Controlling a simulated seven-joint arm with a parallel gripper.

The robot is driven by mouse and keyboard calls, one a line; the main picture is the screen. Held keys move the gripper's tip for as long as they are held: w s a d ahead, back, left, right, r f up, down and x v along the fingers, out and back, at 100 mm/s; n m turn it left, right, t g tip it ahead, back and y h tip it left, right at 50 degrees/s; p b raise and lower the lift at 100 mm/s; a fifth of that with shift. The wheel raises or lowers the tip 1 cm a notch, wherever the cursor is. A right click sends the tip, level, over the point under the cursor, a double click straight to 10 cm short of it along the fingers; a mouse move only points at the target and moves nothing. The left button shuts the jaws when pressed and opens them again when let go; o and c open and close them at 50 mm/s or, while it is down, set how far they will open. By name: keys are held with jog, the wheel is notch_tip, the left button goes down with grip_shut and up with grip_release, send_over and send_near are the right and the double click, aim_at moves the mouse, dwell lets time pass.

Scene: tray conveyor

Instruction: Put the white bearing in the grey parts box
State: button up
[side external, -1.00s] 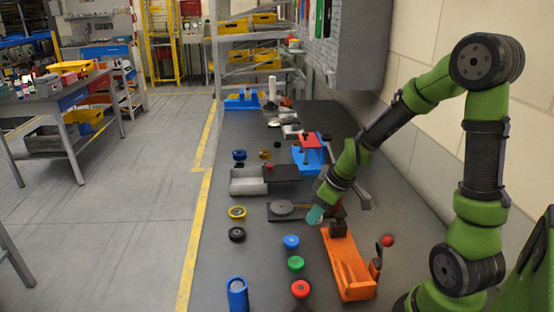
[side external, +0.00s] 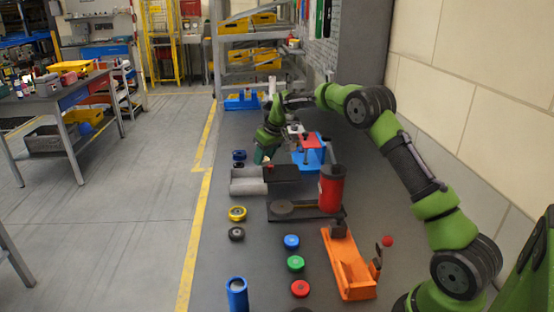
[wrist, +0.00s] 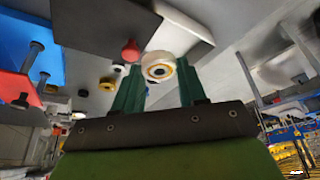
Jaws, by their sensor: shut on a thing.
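The white bearing (wrist: 158,68) is a pale ring with an orange inner band and a dark centre. In the wrist view it sits between the two green fingertips of my gripper (wrist: 157,82), which is shut on it. In the side view my gripper (side external: 263,156) points down just behind the grey parts box (side external: 246,187), above the bench; the bearing is too small to make out there. The box is a light grey open tray on the left part of the bench. Its inside is mostly hidden from the side camera.
A dark machine base with a red cylinder (side external: 331,187) stands right of the box. A blue and red fixture (side external: 308,154) is behind it. Yellow (side external: 237,213) and black rings lie in front. An orange fixture (side external: 348,262) and coloured caps are nearer the camera.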

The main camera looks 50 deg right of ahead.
jog(key=w+m, duration=0.1)
jog(key=w, duration=0.5)
send_near(249, 178)
jog(key=a+f, duration=0.1)
jog(key=f, duration=0.1)
jog(key=a+f, duration=0.2)
jog(key=f, duration=0.1)
jog(key=shift+a+f, duration=0.2)
jog(key=shift+f, duration=0.1)
jog(key=shift+f, duration=0.2)
jog(key=o, duration=0.9)
